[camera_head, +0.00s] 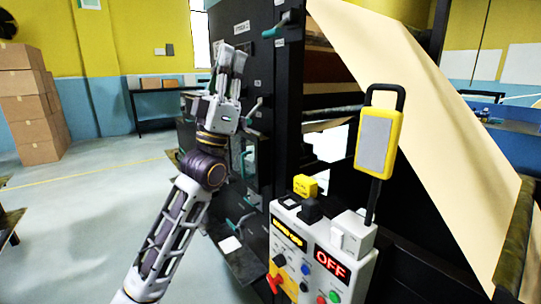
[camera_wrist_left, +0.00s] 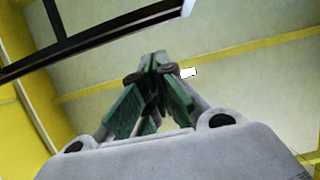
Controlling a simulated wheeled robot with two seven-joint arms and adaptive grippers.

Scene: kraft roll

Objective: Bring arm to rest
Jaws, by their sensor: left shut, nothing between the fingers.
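My left arm rises from the lower left in the head view, with its forearm tilted up. My left gripper (camera_head: 233,55) points upward in front of the black machine cabinet (camera_head: 262,130). In the left wrist view the two fingers of my left gripper (camera_wrist_left: 155,62) meet at their tips, with green pads and nothing between them. Beyond them that view shows only ceiling and wall. My right gripper is not in view.
A control box (camera_head: 318,250) with an OFF display and several buttons stands at front centre. A yellow-framed handle (camera_head: 378,143) rises above it. Pale kraft paper (camera_head: 430,130) slopes down on the right. Stacked cartons (camera_head: 30,105) stand at left. The left floor (camera_head: 90,215) is mostly clear.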

